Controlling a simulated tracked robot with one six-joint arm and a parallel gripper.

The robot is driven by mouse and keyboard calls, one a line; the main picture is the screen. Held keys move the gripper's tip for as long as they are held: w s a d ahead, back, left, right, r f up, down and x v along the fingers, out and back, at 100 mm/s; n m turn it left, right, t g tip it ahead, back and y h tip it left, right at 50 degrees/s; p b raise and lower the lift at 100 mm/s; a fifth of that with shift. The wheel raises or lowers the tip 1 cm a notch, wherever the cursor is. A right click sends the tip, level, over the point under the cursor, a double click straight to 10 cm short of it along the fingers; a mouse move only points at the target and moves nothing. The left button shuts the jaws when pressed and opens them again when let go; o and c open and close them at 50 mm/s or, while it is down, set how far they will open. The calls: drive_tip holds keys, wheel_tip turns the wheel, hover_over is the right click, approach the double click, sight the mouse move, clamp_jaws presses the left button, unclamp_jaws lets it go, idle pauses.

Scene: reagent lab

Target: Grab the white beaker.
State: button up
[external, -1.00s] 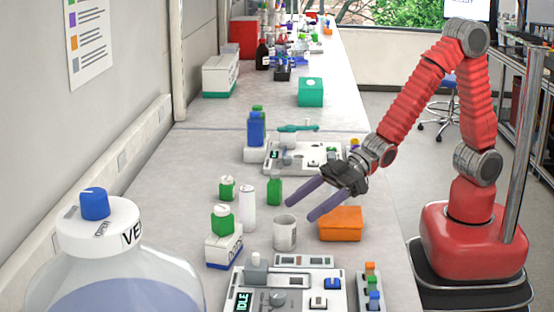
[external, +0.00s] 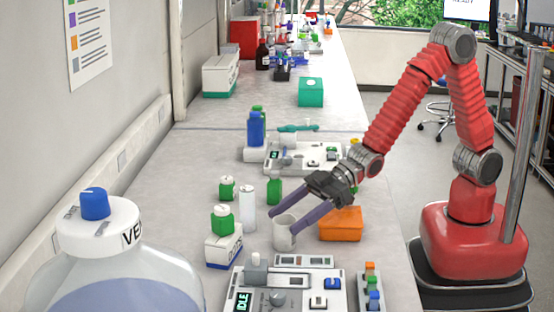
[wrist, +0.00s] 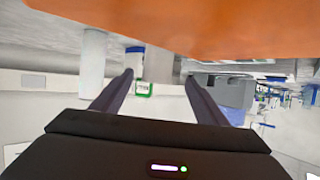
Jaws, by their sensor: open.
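The white beaker (external: 281,238) stands upright on the bench in the external view, left of the orange box. My gripper (external: 282,223) is open, its two long purple-grey fingers pointing left and down at the beaker. In the external view one finger passes over the beaker's rim and the other overlaps its right side. I cannot tell whether either finger touches it. In the wrist view my open fingers (wrist: 159,76) frame a pale grey shape that I cannot surely name.
The orange box (external: 341,224) is close under my gripper on the right. A white bottle (external: 248,207) and a green bottle (external: 274,191) stand behind and left of the beaker. A control unit (external: 290,290) lies in front. Orange also fills the top of the wrist view (wrist: 190,25).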

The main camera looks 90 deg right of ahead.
idle(0.5)
drive_tip(key=c, duration=1.1)
drive_tip(key=shift+r, duration=0.1)
drive_tip(key=shift+c, duration=0.2)
wheel_tip(320, 180, up, 10)
idle(0.5)
